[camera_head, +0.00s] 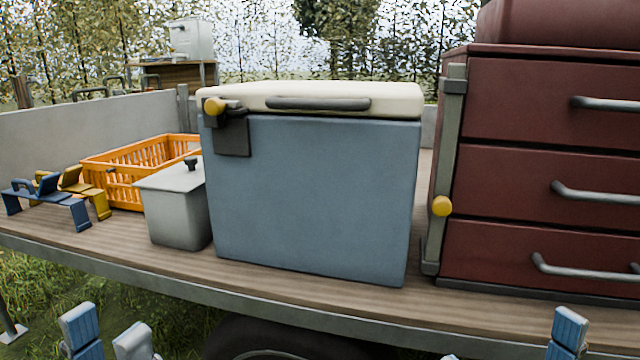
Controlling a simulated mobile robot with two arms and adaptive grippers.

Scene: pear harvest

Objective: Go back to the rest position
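My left gripper (106,331) shows at the bottom left edge, in front of the trailer bed. Its blue-padded fingertip and its grey fingertip stand apart with nothing between them. My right gripper (568,331) shows at the bottom right edge. One blue-padded fingertip is clear, and a small pale tip to its left is almost wholly cut off by the frame. I see nothing held there. Both grippers are low in the view, apart from the objects on the bed.
The wooden trailer bed (310,291) holds a blue cooler (310,195) with a closed cream lid, a grey lidded box (175,208), an orange crate (125,185), blue and yellow clamp-like tools (60,190), and a dark red drawer cabinet (550,105). Grass lies below the bed's front edge.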

